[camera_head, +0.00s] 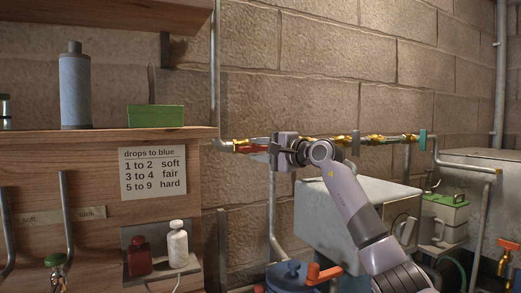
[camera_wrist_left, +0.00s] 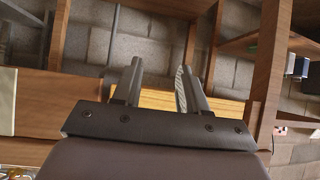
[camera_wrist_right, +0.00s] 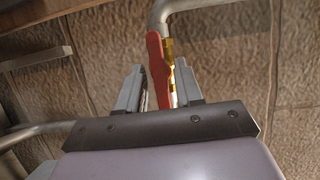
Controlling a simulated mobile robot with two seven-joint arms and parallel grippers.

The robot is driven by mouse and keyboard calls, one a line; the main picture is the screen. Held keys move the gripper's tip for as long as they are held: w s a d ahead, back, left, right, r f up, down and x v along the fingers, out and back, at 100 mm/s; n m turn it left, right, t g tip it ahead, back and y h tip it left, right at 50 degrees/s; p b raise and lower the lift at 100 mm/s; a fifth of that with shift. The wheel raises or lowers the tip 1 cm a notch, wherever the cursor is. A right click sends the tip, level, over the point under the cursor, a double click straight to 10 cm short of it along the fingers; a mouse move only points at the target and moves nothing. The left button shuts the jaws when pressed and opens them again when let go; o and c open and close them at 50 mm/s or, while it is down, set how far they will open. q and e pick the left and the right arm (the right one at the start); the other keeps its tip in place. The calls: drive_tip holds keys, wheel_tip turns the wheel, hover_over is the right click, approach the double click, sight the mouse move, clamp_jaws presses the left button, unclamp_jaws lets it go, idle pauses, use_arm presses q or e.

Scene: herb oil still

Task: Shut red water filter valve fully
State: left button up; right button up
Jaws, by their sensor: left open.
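The red valve handle (camera_head: 252,149) is on a brass fitting of the pipe along the brick wall, just right of the wooden cabinet. My right gripper (camera_head: 272,148) is at this handle and partly covers it. In the right wrist view the red handle (camera_wrist_right: 160,72) reaches down between the two fingers of my right gripper (camera_wrist_right: 158,90), with a brass part just beside it. The fingers are apart, with a gap showing on the left side of the handle. My left gripper (camera_wrist_left: 158,85) is open and empty, and shows only in the left wrist view.
The pipe runs right past more brass fittings to a teal handle (camera_head: 422,139). Below are a grey metal box (camera_head: 335,215), a blue lidded vessel (camera_head: 288,275) and an orange-red handle (camera_head: 325,273). A shelf at left holds a blue-grey bottle (camera_head: 75,90) and a green box (camera_head: 155,116).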

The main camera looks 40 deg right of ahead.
clamp_jaws()
drive_tip(key=shift+f+m, duration=0.1)
drive_tip(key=shift+m, duration=0.2)
drive_tip(key=shift+m+t, duration=0.3)
drive_tip(key=shift+m, duration=0.1)
drive_tip(key=m+t+h+b, duration=0.1)
drive_tip(key=m+h, duration=0.2)
drive_tip(key=m, duration=0.4)
drive_tip(key=m+t+h+b, duration=0.1)
drive_tip(key=m+h, duration=0.1)
drive_tip(key=m, duration=0.5)
drive_tip(key=m+h+b, duration=0.1)
drive_tip(key=m+h, duration=0.2)
drive_tip(key=m, duration=0.4)
drive_tip(key=shift+w+a+f+t+h, duration=0.15)
drive_tip(key=shift+a+f+t+h, duration=0.15)
drive_tip(key=shift+t, duration=0.1)
drive_tip(key=shift+m, duration=0.5)
